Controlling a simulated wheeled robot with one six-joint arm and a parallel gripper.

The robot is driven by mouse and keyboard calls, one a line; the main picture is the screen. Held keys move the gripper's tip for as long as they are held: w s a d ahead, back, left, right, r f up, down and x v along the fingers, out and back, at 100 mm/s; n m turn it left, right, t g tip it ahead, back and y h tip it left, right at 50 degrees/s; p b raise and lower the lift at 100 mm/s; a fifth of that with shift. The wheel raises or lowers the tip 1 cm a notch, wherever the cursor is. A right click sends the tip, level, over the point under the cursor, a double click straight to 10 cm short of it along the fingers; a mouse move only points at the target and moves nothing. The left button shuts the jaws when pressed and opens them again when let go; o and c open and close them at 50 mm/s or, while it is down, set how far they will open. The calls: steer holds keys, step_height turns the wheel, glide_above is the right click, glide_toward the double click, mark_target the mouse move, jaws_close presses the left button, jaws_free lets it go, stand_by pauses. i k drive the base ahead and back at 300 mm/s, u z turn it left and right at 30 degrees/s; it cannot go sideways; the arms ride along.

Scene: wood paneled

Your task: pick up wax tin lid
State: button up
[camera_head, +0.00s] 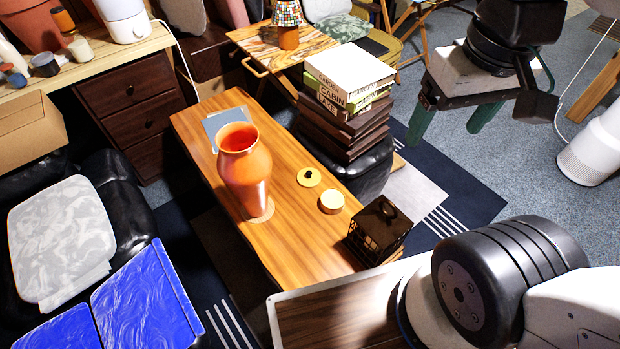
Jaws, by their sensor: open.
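A small flat yellow disc with a dark knob or spot at its centre, which looks like the wax tin lid (309,177), lies on the long wooden table (215,120). A short round yellow tin with a pale top (331,202) stands just in front of it to the right, apart from it. My gripper (443,136) is at the upper right, with two green-tipped fingers spread wide. It is open and empty, well to the right of the lid in the picture.
A tall orange vase (245,172) stands left of the lid. A black lantern-like box (379,228) stands at the table's near right. A tall stack of books (345,95) rises behind the lid, between table and gripper. Bare tabletop surrounds the lid.

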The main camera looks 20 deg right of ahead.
mark_target(308, 177)
steer(key=k, duration=0.5)
steer(key=z, duration=2.15)
steer(key=i, duration=1.25)
steer(key=u, duration=3.4)
steer(key=i, duration=0.5)
steer(key=z, duration=0.1)
